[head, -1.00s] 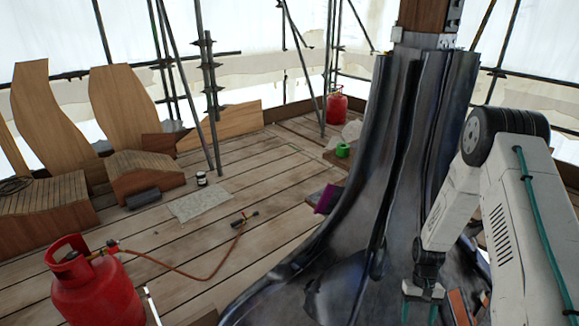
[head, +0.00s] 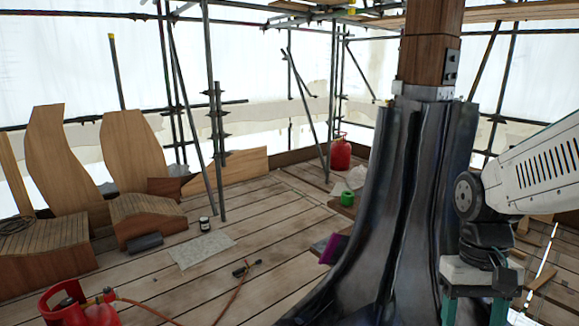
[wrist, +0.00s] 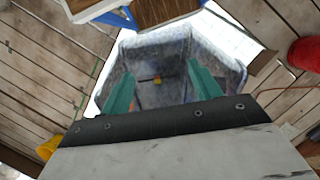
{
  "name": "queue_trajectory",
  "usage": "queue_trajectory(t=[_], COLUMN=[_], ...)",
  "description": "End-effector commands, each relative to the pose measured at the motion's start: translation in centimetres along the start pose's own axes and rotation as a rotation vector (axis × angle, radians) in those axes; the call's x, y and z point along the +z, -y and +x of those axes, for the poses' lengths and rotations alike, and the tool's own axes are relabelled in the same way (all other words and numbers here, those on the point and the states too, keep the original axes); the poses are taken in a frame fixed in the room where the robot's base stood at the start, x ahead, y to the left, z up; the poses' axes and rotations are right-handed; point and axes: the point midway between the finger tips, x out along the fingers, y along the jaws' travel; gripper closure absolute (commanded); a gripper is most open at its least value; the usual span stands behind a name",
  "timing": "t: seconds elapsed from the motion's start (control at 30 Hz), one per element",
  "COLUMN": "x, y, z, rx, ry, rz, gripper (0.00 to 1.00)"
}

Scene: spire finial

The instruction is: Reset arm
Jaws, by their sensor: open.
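My gripper (head: 476,308) is at the lower right of the head view, in front of the dark lead-clad spire (head: 395,200). Its two green fingers point down and stand apart, with nothing seen between them. My white arm reaches in from the right edge of the head view, bent at the dark joint.
A red gas cylinder (head: 78,308) with a hose stands at the lower left, and another red cylinder (head: 341,152) stands at the back. Curved wooden pieces (head: 132,150) lean at the left. Scaffold poles (head: 213,110) rise behind. The middle deck boards (head: 270,220) are mostly clear.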

Motion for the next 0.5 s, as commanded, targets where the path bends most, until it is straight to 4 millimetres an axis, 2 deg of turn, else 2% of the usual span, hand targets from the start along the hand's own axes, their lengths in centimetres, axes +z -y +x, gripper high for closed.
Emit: queue_trajectory(t=[0.03,0.2,0.3,0.5], x=[1.6,6.0,8.0,10.1], y=[0.3,1.2,1.6,2.0], z=[-0.8,-2.5,-3.2,-4.8], rx=[0.002,0.004,0.004,0.002], ry=[-0.035,-0.142,-0.219,-0.354], rz=[-0.009,-0.039,-0.059,-0.09], gripper=[0.37,0.37,0.37,0.37])
